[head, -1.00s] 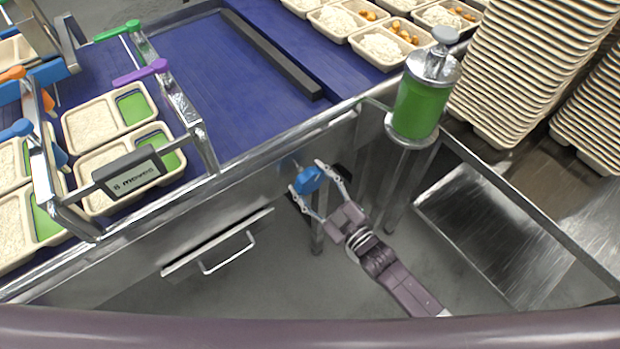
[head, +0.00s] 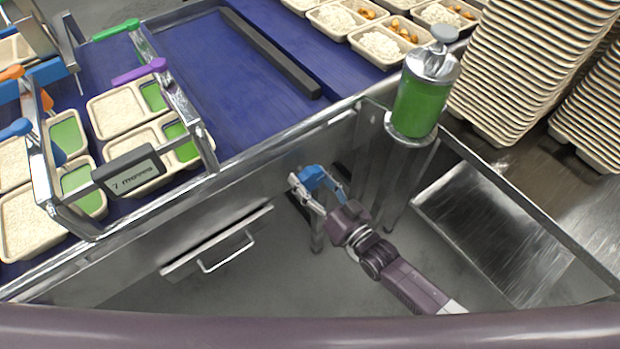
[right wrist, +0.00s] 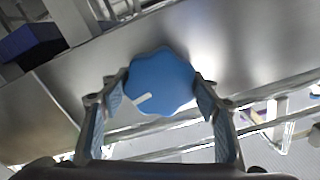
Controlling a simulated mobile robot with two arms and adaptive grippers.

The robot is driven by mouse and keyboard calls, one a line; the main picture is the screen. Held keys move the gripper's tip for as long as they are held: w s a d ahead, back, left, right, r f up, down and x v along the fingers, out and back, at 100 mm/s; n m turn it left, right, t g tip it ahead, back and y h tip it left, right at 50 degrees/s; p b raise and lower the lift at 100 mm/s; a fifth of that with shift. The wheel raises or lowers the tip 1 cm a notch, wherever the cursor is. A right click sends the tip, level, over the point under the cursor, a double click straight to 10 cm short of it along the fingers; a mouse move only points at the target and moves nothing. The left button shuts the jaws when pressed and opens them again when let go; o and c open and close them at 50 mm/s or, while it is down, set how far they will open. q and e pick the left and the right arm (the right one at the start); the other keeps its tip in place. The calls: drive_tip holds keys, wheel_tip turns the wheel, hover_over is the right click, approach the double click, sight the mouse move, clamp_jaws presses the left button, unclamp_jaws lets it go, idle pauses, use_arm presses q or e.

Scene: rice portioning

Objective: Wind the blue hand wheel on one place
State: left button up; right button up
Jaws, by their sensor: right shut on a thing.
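The blue hand wheel (head: 312,177) sits on the front side of the metal conveyor frame, below the belt. My right gripper (head: 316,185) is shut on it, with one finger on each side. In the right wrist view the lobed blue wheel (right wrist: 165,72) lies between the two finger pads of my right gripper (right wrist: 160,97), and a short white mark shows at its lower left. A small display (head: 129,173) above the belt reads "7 moves". My left gripper is not in view.
Trays with white and green fillings (head: 117,113) stand on the blue belt (head: 225,75) at left. A green-filled dispenser (head: 417,105) stands right of the wheel. Tall tray stacks (head: 520,65) are at right. A drawer-like handle (head: 228,252) projects left of the gripper.

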drive_tip(key=shift+f+m, duration=0.15)
drive_tip(key=shift+m, duration=0.75)
drive_tip(key=o, duration=1.2)
drive_tip(key=v, duration=1.2)
